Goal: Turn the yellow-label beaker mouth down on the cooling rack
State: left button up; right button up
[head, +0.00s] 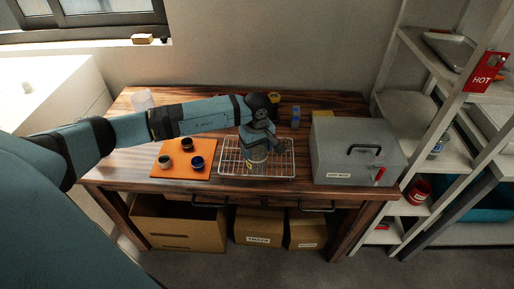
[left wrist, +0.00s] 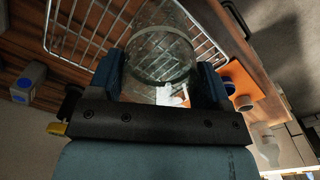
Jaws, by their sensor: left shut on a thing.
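A clear glass beaker (head: 257,155) is between the fingers of my left gripper (head: 258,144), at the wire cooling rack (head: 283,166) in the middle of the table. A small yellow patch shows low on the glass in the head view. In the left wrist view the fingers of my left gripper (left wrist: 160,88) are closed on both sides of the beaker (left wrist: 160,50), with the rack's wires (left wrist: 82,38) behind it. I cannot tell which way its mouth points or whether it touches the rack. My right gripper is out of view.
An orange mat (head: 180,173) with several small dark cups lies left of the rack. A grey oven box (head: 350,142) stands to the right. A blue bottle (head: 296,117) is behind the rack, and a white shelf (head: 407,120) with a HOT sign is at far right.

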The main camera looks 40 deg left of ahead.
pick_arm(q)
jog(key=shift+f, duration=0.1)
jog(key=o, duration=1.1)
notch_tip(320, 180, up, 14)
jog(key=shift+f, duration=0.1)
jog(key=shift+d, duration=0.1)
